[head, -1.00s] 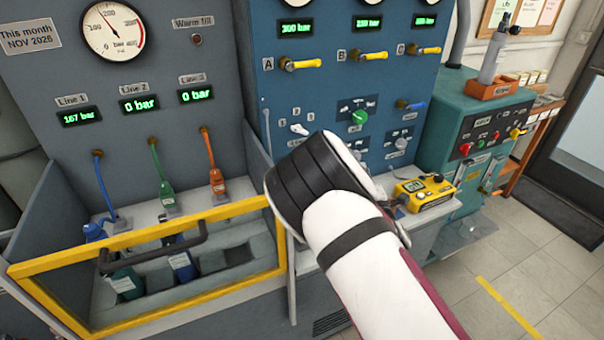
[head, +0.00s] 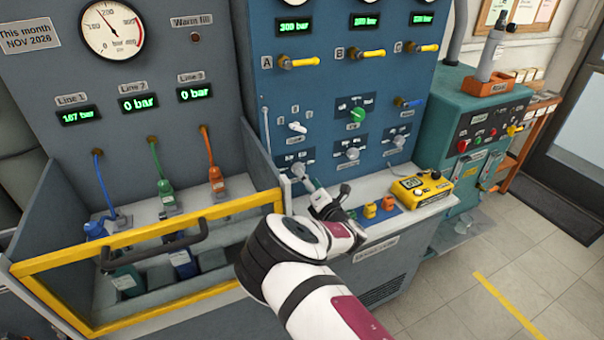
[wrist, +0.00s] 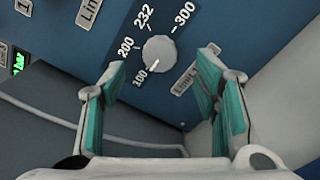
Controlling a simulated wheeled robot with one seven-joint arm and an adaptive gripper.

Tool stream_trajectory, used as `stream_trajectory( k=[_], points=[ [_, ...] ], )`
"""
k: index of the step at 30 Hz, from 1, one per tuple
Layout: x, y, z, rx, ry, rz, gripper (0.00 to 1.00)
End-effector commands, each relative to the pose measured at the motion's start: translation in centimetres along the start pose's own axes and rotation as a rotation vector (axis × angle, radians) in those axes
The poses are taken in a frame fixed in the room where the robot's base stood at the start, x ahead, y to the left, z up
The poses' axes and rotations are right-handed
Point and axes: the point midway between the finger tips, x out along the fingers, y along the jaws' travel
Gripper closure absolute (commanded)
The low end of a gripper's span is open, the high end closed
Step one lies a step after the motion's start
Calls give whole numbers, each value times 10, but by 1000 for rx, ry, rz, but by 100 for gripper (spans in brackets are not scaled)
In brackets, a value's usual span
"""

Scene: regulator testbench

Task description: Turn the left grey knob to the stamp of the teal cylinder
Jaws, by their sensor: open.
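The left grey knob (head: 298,169) is low on the blue panel, partly covered by my gripper in the head view. In the wrist view the round grey knob (wrist: 159,53) has marks 100, 200, 232 and 300 around it. Its white pointer is at the 100 mark. My gripper (head: 322,185) is open and empty, facing the panel. In the wrist view its teal-padded fingers (wrist: 165,85) stand apart, below and to either side of the knob, not touching it. A dark teal cylinder (head: 125,282) lies in the yellow-framed bay; its stamp is too small to read.
A blue cylinder (head: 183,263) is beside the teal one. The yellow bay frame (head: 215,212) is left of my arm. Another grey knob (head: 352,154) and a green knob (head: 357,115) are nearby. A yellow meter (head: 421,187) sits on the ledge at right.

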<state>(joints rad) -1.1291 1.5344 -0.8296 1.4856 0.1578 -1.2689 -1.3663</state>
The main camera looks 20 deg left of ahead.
Motion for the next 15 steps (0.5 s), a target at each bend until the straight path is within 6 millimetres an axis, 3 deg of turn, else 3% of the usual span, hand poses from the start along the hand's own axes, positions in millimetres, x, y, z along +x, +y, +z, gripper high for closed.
stream_trajectory(
  k=[6,15],
  points=[
    [35,-1,0,0,0,1,44],
    [49,0,0,1,-1,-1,44]
  ],
)
